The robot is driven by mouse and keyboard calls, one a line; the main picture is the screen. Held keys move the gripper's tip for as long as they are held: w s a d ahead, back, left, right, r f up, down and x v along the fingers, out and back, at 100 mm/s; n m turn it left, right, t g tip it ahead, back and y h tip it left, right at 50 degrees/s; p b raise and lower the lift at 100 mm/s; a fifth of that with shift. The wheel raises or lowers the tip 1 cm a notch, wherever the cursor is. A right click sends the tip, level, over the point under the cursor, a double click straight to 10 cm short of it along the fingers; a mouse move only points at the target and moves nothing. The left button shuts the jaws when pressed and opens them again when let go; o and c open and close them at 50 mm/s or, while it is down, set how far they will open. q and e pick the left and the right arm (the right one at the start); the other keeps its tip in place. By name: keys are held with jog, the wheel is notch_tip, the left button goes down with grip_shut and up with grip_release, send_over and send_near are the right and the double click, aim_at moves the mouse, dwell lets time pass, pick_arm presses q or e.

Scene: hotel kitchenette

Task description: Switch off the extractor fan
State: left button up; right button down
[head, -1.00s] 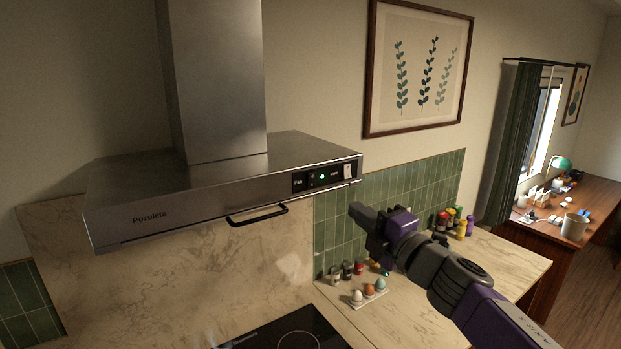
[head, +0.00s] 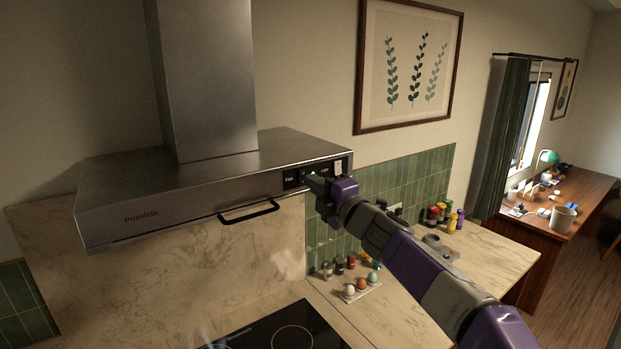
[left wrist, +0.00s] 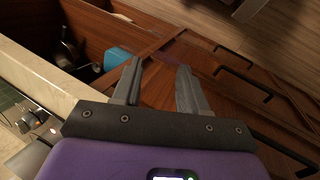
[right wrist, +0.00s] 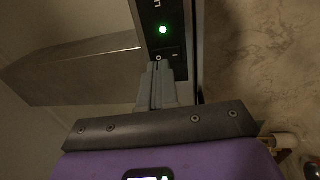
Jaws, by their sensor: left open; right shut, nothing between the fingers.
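The steel extractor hood (head: 170,205) hangs on the wall, its black control panel (head: 290,180) at the right end of the front edge. A green light glows on the panel and shows clearly in the right wrist view (right wrist: 163,30). My right gripper (head: 312,184) is shut and empty, its tips right at the panel and covering part of it. In the right wrist view the fingertips (right wrist: 158,66) are at the panel's edge beside the green light; I cannot tell whether they touch. My left gripper (left wrist: 157,72) is open and empty, over wooden drawers (left wrist: 235,85).
A black rail handle (head: 248,212) hangs under the hood's front. Below are a black hob (head: 270,335), an egg holder (head: 362,292) with eggs, and small jars on the marble counter (head: 490,255). The air in front of the hood is otherwise clear.

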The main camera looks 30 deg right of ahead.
jog(key=shift+w+a+r, duration=0.1)
jog(key=shift+w, duration=1)
pick_arm(q)
jog(key=shift+r, duration=0.25)
jog(key=shift+r, duration=0.1)
pick_arm(e)
jog(key=shift+r, duration=0.1)
jog(key=shift+w+r+p, duration=0.2)
jog(key=shift+p, duration=0.35)
jog(key=shift+s+r, duration=0.2)
jog(key=shift+w+f, duration=0.15)
jog(key=shift+w, duration=0.05)
jog(key=shift+s, duration=0.5)
pick_arm(q)
jog(key=shift+s+d+r+p, duration=0.15)
jog(key=shift+s+r+p, duration=0.2)
jog(key=shift+r, duration=0.1)
jog(key=shift+s+d+r+p, duration=0.1)
jog(key=shift+s+r+p, duration=0.15)
jog(key=shift+r, duration=0.2)
pick_arm(e)
jog(key=s+d+r, duration=0.1)
jog(key=s+r, duration=0.1)
jog(key=s, duration=1)
jog(key=shift+s, duration=0.4)
